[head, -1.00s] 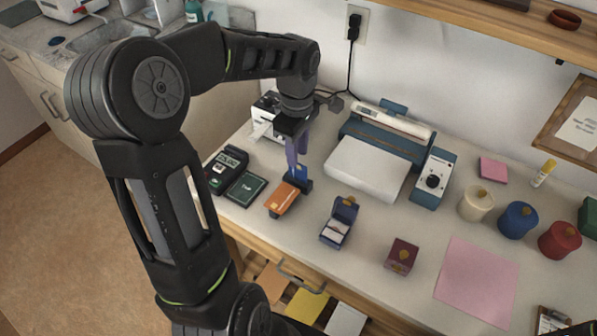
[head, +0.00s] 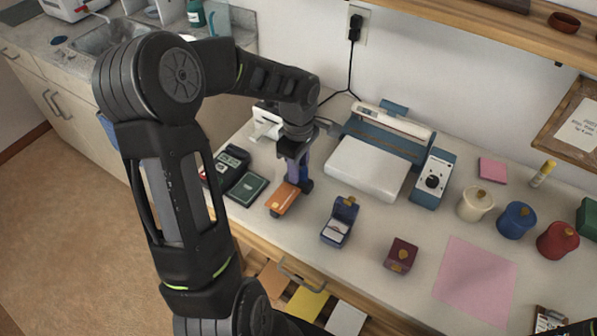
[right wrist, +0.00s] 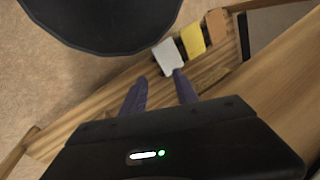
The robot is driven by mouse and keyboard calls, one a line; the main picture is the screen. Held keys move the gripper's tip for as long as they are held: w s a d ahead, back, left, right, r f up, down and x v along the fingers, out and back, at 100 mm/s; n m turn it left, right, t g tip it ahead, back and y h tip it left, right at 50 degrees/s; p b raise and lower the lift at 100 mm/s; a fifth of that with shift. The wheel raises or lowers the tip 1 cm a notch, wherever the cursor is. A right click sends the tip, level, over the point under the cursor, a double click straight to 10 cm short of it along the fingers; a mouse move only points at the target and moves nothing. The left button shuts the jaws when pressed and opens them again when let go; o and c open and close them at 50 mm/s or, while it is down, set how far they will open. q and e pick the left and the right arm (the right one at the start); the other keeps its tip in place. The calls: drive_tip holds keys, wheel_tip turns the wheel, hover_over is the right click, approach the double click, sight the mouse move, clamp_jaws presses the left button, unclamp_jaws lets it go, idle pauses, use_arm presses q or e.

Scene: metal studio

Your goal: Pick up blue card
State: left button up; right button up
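A blue-and-white machine (head: 372,165) stands behind. An open drawer below holds coloured sheets (head: 307,302).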

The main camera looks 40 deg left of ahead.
idle(0.5)
use_arm(q)
clamp_jaws()
idle(0.4)
